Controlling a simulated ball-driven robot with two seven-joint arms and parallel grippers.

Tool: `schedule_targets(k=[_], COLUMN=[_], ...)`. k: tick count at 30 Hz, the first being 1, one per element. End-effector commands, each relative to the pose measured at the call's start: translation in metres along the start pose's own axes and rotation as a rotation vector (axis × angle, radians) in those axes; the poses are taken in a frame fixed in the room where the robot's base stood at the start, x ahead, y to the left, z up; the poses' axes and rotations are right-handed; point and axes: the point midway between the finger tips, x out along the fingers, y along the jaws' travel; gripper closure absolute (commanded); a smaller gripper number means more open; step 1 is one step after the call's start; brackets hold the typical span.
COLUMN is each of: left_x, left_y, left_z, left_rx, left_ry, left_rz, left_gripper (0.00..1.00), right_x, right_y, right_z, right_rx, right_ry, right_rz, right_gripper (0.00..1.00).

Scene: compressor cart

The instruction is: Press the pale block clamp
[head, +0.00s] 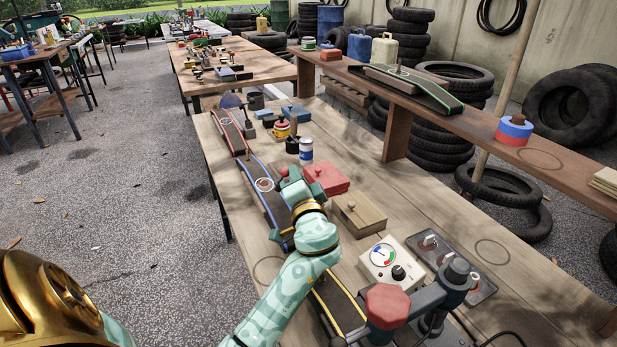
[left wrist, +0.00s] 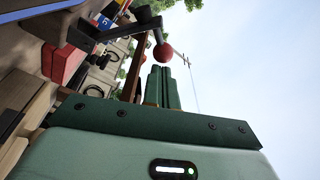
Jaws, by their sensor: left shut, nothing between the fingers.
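A small red ball (head: 284,171) shows just beyond my left gripper. In the left wrist view this red ball (left wrist: 163,52) ends a dark grey lever (left wrist: 120,29), just past the fingertips in the picture; contact cannot be told. My left gripper (head: 292,182) is shut and empty above the blue-edged board (head: 268,194); its green fingers are together. I cannot tell which part is the pale block's clamp.
A red box (head: 327,178) lies beyond the pale block. A white gauge box (head: 391,262) and a dark stand with a red knob (head: 388,304) stand nearer. A white-and-blue jar (head: 306,151) and tins stand farther back. Free bench lies right of the pale block.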

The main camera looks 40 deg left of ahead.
Motion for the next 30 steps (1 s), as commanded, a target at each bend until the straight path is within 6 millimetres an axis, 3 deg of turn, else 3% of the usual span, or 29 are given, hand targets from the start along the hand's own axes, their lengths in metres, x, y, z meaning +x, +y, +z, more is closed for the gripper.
schedule_targets(k=[15,30], left_x=[-0.008,-0.010], left_y=[0.003,0.005], left_z=[0.033,0.041], left_rx=[0.004,0.003], left_ry=[-0.001,0.000], left_rz=[0.002,0.001], left_gripper=[1.00,1.00], right_x=[0.008,0.010], right_y=[-0.004,-0.005], right_z=[0.002,0.003], right_rx=[0.002,0.003], right_ry=[-0.008,-0.011], right_rz=[-0.007,-0.008], right_gripper=[0.64,0.64])
